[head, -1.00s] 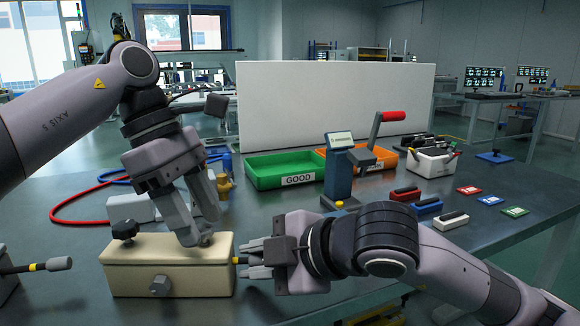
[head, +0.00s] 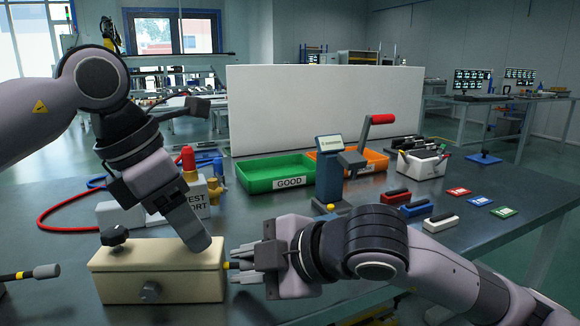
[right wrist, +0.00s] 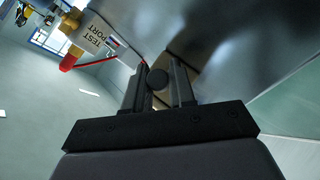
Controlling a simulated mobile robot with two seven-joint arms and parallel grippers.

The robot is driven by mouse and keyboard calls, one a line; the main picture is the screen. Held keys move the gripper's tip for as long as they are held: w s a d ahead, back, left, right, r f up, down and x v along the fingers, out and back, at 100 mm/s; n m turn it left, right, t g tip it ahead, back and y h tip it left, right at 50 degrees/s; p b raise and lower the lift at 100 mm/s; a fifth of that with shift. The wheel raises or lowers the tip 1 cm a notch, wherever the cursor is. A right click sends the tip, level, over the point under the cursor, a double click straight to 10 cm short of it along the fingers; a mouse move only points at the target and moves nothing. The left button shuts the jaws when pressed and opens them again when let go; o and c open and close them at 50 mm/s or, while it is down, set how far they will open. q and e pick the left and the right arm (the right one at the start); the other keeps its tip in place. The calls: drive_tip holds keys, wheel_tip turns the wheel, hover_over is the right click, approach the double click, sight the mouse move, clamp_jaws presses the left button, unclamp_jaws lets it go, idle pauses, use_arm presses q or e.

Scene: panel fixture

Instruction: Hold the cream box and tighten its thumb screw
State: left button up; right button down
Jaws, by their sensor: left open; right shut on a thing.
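The cream box (head: 175,284) stands on the table in the head view. My right gripper (head: 240,264) lies level at the box's right end, shut on a small black-and-yellow part (head: 227,265). In the right wrist view a dark round knob (right wrist: 157,78) shows between its fingers.
A rod with a yellow band and grey tip (head: 40,272) is left of the box. A white test port block (head: 120,214) stands behind. Green (head: 272,185) and orange (head: 370,170) trays and a blue lever press (head: 330,175) stand further back.

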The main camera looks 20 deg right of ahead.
use_arm(q)
drive_tip(key=n+t, duration=0.1)
drive_tip(key=n, duration=0.2)
drive_tip(key=n+t+y, duration=0.1)
drive_tip(key=n, duration=0.2)
drive_tip(key=shift+s+d, duration=0.1)
drive_tip(key=shift+s, duration=0.1)
drive_tip(key=n+y, duration=0.1)
drive_tip(key=n, duration=0.2)
drive_tip(key=n+t+y, duration=0.1)
drive_tip(key=n, duration=0.2)
drive_tip(key=shift+s+d+n+t, duration=0.1)
drive_tip(key=shift+d+n+t, duration=0.1)
drive_tip(key=shift+n+t, duration=0.1)
drive_tip(key=v, duration=1.2)
drive_tip(key=s+d+f+m+g+h, duration=0.4)
drive_tip(key=s+d+m+g+h, duration=0.35)
drive_tip(key=d+m+h, duration=0.35)
drive_tip(key=shift+s+a+r+m+g+h, duration=0.15)
drive_tip(key=shift+s+a+r+m+h, duration=0.45)
drive_tip(key=shift+h, duration=0.45)
drive_tip(key=shift+s+a+r+m+g+h, duration=0.15)
drive_tip(key=shift+s+a+r+m+h, duration=0.25)
drive_tip(key=shift+r+m+h, duration=0.55)
drive_tip(key=shift+s+a+r+m+g+h, duration=0.15)
drive_tip(key=shift+s+a+r+m+h, duration=0.35)
drive_tip(key=shift+h, duration=0.7)
drive_tip(key=shift+s+d, duration=0.1)
drive_tip(key=shift+d, duration=0.05)
